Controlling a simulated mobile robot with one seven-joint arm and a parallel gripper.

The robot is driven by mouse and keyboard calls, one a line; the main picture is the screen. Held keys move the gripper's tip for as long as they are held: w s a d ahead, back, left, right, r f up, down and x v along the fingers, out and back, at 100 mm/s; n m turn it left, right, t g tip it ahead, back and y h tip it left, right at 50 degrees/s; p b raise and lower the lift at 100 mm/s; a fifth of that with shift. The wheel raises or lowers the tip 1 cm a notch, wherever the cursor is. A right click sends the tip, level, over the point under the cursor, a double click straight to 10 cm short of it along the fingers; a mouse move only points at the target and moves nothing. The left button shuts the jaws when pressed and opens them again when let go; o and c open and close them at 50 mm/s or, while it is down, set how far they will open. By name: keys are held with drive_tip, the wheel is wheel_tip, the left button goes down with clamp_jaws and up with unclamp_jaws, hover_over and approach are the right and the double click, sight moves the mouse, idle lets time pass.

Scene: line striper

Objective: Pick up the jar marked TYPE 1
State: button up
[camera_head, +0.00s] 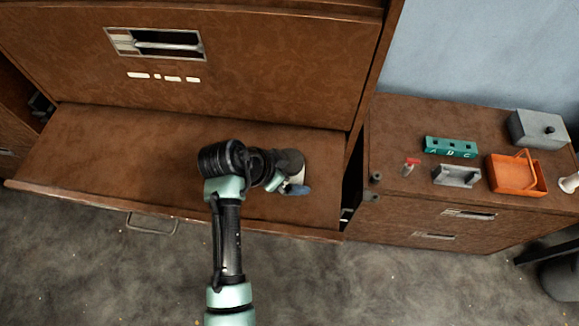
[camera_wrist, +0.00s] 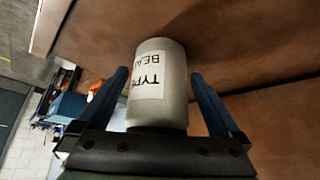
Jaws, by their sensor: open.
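A pale grey-beige jar (camera_wrist: 172,62) stands between the two blue fingers of my gripper (camera_wrist: 160,78) in the wrist view. A dark end of the jar is close to my gripper's palm. My gripper is open, with a gap showing on the right side of the jar. In the head view my gripper (camera_head: 296,189) is low over the right part of the brown fold-down shelf (camera_head: 120,155), and my wrist mostly hides the jar.
A lower cabinet at right holds a green lettered block (camera_head: 451,147), a grey holder (camera_head: 457,176), an orange basket (camera_head: 516,176), a grey lidded box (camera_head: 538,129) and a small red-topped item (camera_head: 411,166). An upright brown panel (camera_head: 270,60) rises behind the shelf. The shelf's left half is clear.

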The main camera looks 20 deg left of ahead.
clamp_jaws()
idle(0.5)
drive_tip(key=shift+r, duration=0.1)
